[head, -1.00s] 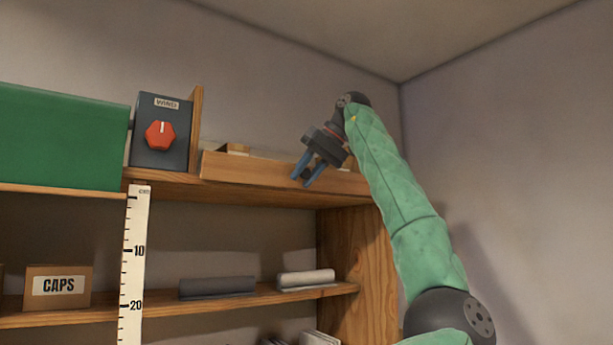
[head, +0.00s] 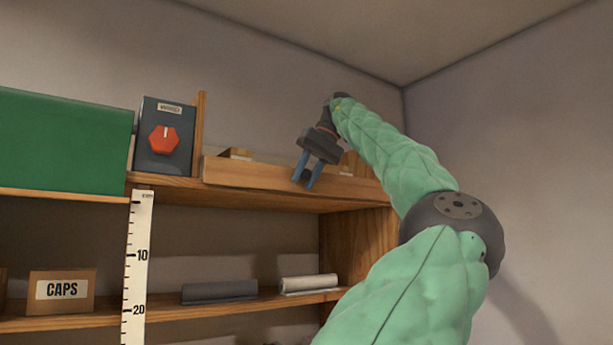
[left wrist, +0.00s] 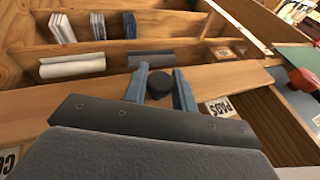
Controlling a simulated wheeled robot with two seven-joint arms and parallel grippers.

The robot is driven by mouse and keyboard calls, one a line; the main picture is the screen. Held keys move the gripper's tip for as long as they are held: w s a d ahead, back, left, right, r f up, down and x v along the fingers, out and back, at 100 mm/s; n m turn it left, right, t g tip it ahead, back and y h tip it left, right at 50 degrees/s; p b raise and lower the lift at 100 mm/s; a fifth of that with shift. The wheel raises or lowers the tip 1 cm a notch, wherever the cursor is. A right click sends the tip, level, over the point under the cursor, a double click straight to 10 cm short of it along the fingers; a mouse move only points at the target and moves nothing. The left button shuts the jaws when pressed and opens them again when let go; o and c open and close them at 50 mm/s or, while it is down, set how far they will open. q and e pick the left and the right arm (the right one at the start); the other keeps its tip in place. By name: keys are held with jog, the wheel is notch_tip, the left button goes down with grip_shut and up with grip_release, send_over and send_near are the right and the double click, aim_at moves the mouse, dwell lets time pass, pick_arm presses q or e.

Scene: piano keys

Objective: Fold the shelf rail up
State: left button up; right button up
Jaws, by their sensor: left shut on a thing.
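The shelf rail (head: 250,178) is a long wooden board along the front edge of the top shelf. It also crosses the left wrist view (left wrist: 225,76). Its exact tilt is hard to tell. My left gripper (head: 307,178) is at the rail's front, right of its middle. In the left wrist view its blue fingers (left wrist: 158,88) close around a dark round knob (left wrist: 159,84) in front of the rail. The knob is mostly hidden between the fingers in the head view. My right gripper is in neither view.
A dark box with a red dial (head: 163,139) and a green box (head: 62,142) stand left of the rail. A PADS box (left wrist: 220,107) sits behind it. Lower shelves hold a CAPS box (head: 62,291) and rolls (head: 309,284). A ruler strip (head: 137,265) hangs in front.

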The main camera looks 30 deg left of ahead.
pick_arm(q)
jog(key=shift+f, duration=0.1)
dwell(0.3)
jog(key=o, duration=0.9)
jog(key=shift+a, duration=0.1)
jog(key=shift+o, duration=0.2)
jog(key=shift+w, duration=0.1)
